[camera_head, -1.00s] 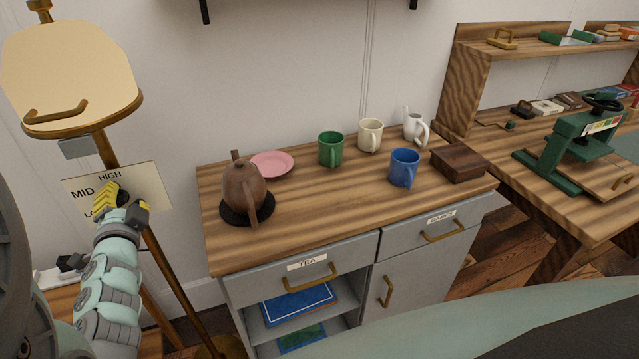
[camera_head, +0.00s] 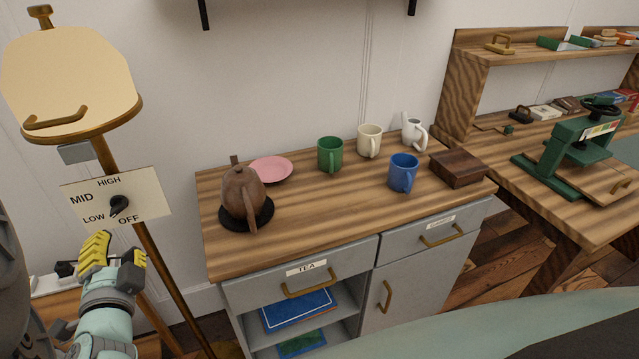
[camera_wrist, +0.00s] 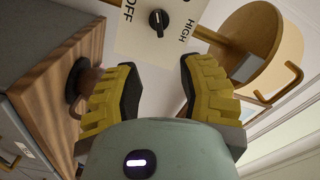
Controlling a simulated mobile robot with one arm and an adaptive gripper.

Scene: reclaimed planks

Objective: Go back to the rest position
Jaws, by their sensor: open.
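My gripper (camera_head: 113,255) is at the lower left of the head view, just below the lamp's dial plate (camera_head: 146,196). In the wrist view my gripper (camera_wrist: 158,85) shows two yellow-ribbed fingers spread apart with nothing between them. The black knob (camera_head: 119,205) on the plate is clear of the fingers. The plate reads LOW, MID, HIGH and OFF. The knob also shows beyond the fingertips in the wrist view (camera_wrist: 158,20).
The lamp's cream shade (camera_head: 68,75) stands above on a brown pole (camera_head: 150,245). To the right, a wooden-topped cabinet (camera_head: 310,220) bears a brown teapot (camera_head: 240,190), a pink plate (camera_head: 271,169), several mugs and a dark wooden box (camera_head: 458,167). A workbench with a green press (camera_head: 565,155) is farther right.

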